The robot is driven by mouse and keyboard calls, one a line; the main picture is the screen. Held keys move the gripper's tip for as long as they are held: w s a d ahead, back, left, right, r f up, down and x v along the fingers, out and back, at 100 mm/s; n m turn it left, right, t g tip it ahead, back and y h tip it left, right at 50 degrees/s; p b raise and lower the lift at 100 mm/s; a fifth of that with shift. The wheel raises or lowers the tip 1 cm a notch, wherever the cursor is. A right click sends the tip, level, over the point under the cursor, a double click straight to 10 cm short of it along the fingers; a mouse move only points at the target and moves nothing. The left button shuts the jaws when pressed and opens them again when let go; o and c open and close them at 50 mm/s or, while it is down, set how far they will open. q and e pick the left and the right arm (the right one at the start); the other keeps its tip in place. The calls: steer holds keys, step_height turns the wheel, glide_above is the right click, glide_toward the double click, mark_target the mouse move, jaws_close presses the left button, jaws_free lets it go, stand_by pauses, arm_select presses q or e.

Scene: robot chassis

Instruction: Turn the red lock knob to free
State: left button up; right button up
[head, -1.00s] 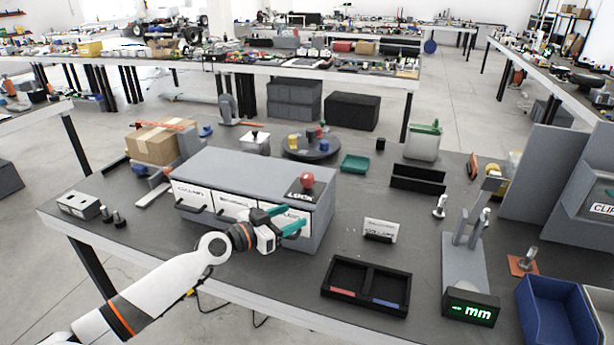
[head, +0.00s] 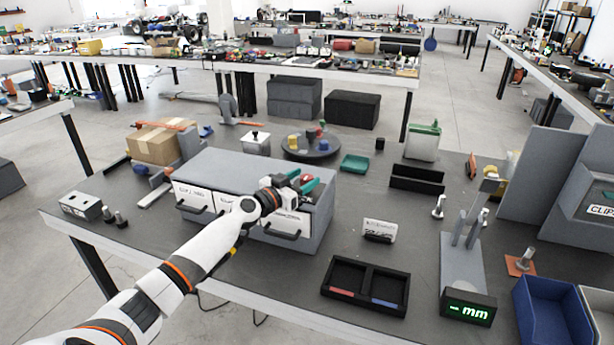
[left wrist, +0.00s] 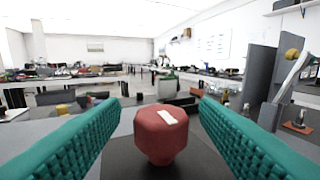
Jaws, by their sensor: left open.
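The red lock knob (left wrist: 160,133) stands on a dark plate (left wrist: 190,165) on top of the grey drawer cabinet (head: 222,163). It has a faceted head with a pale mark on top. In the head view the knob (head: 307,178) shows partly between the teal fingers. My left gripper (head: 304,181) is open, with one finger on each side of the knob. In the left wrist view both fingers (left wrist: 160,125) stand apart from the knob, with gaps on both sides. My right gripper is not in view.
The cabinet has white labelled drawer fronts with black handles. A black divided tray (head: 366,287) and a small card in a holder (head: 379,230) lie to the right. A turntable (head: 311,148) with coloured pieces stands behind the cabinet. A cardboard box (head: 160,142) is at the left.

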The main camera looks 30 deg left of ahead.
arm_select(q)
steer(key=shift+w+d, duration=0.2)
steer(key=shift+w, duration=0.7)
